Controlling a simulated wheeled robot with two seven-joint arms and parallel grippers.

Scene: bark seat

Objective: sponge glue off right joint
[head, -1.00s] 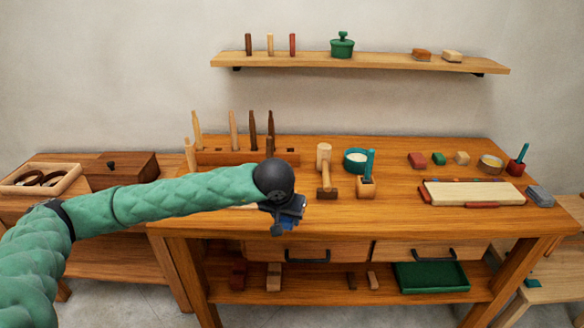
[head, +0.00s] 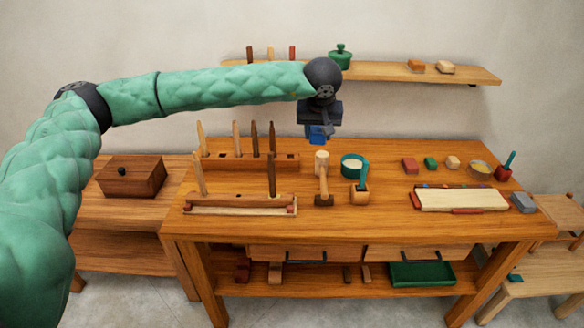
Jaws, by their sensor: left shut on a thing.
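My left gripper (head: 319,134) is raised above the back of the workbench, below the wall shelf. It is shut on a small blue thing (head: 320,138) that may be a sponge; the jaws partly hide it. A wooden assembly (head: 240,210) lies at the front left of the bench, with a pale front strip. A light post (head: 199,176) stands at its left and a dark post (head: 271,176) at its right. The right joint (head: 271,196) is at the foot of the dark post; any glue there is too small to tell. My right gripper is not in view.
A mallet (head: 323,180), a teal-rimmed bowl (head: 353,163) and a wooden block holding a teal-handled tool (head: 360,196) stand right of the assembly. A rack (head: 225,161) with upright tools is behind it. A pale board (head: 463,199) and small blocks are farther right.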

